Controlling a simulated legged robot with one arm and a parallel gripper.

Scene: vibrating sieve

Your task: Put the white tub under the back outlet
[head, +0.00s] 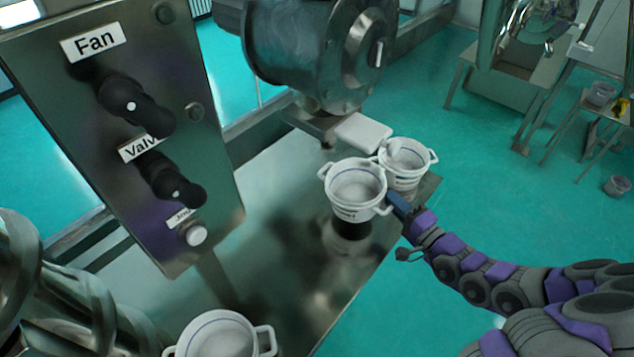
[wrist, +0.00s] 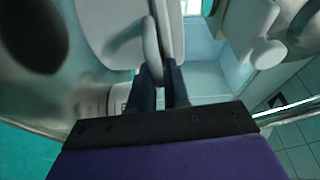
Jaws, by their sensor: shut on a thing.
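A white tub (head: 357,186) with side handles and a printed label is in the middle of the head view. My gripper (head: 396,205) is shut on its right-hand handle. The tub is roughly upright and appears to be above the metal table, with a dark patch below it. In the wrist view, my gripper's blue fingers (wrist: 159,85) close around the pale handle (wrist: 151,44). A second white tub (head: 405,157) stands just behind the held one, near a white block-like part (head: 362,132) under the steel machine. Which outlet that part is, I cannot tell.
A third white tub (head: 222,338) is at the bottom edge. The control panel (head: 120,110) with Fan and valve knobs stands at left. The steel drum (head: 318,50) hangs over the back of the metal table (head: 285,245). Bare table lies between the panel and the held tub.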

